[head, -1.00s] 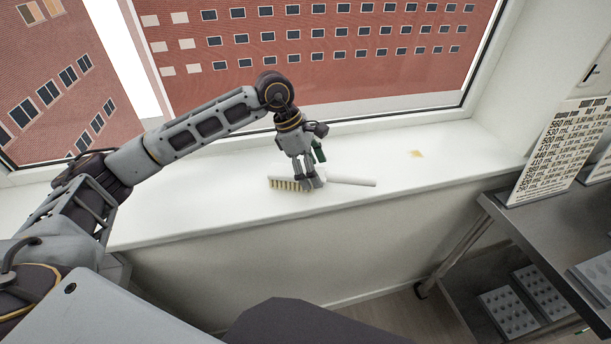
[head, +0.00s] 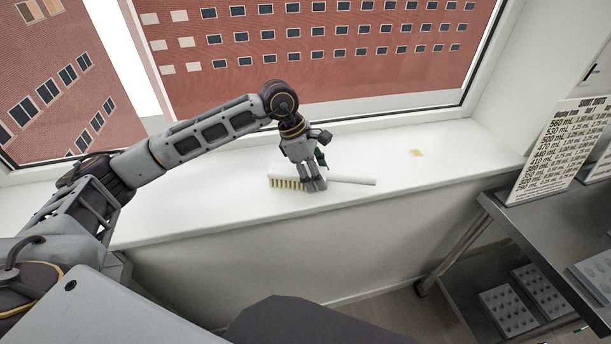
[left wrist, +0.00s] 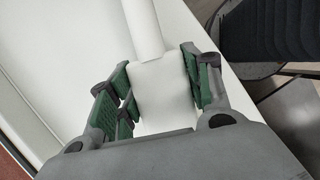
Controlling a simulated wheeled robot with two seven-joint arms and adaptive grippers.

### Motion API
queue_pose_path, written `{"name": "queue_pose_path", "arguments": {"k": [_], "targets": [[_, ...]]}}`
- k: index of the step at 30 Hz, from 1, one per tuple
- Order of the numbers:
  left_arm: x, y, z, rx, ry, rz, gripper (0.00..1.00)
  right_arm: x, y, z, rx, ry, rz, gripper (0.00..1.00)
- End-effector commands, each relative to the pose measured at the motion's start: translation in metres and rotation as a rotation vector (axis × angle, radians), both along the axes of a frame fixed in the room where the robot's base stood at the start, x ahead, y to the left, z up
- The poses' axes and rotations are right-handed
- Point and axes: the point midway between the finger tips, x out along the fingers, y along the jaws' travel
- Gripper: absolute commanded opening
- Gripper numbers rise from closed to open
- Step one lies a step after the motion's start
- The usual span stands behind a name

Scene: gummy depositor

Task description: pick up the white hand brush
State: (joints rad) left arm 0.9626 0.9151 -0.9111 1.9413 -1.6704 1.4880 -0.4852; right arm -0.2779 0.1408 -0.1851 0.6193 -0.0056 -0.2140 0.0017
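The white hand brush (head: 352,180) lies on the white windowsill, its handle pointing right and its tan bristles showing at the left end. My left gripper (head: 314,188) is down over the brush where head and handle meet. In the left wrist view, the brush (left wrist: 163,92) lies between the green-padded fingers of the left gripper (left wrist: 158,92). The fingers are spread on either side of it, with a small gap showing on the left. The lower part of the brush is hidden by the gripper body. My right gripper is not in view.
The window is close behind. A metal table (head: 545,220) with a printed sign (head: 555,145) stands at the right, with grey moulds (head: 508,310) beneath.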

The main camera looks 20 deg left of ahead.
Motion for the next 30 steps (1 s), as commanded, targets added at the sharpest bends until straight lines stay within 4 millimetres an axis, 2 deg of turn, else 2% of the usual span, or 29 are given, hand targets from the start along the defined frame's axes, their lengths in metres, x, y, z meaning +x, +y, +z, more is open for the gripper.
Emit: {"name": "queue_pose_path", "arguments": {"k": [1,6,17,23,30], "targets": [[0.000,0.000,0.000,0.000,0.000,0.000,0.36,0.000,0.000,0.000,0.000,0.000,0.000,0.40],[0.000,0.000,0.000,0.000,-0.001,0.000,0.16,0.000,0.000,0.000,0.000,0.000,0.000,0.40],[0.001,0.000,0.006,-0.001,-0.002,0.000,0.16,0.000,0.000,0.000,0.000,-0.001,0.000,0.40],[0.001,0.000,0.025,-0.002,-0.003,0.000,0.16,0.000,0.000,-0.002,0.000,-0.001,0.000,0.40],[0.001,0.000,0.061,0.000,-0.004,-0.001,0.16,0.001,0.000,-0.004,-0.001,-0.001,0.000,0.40]]}}
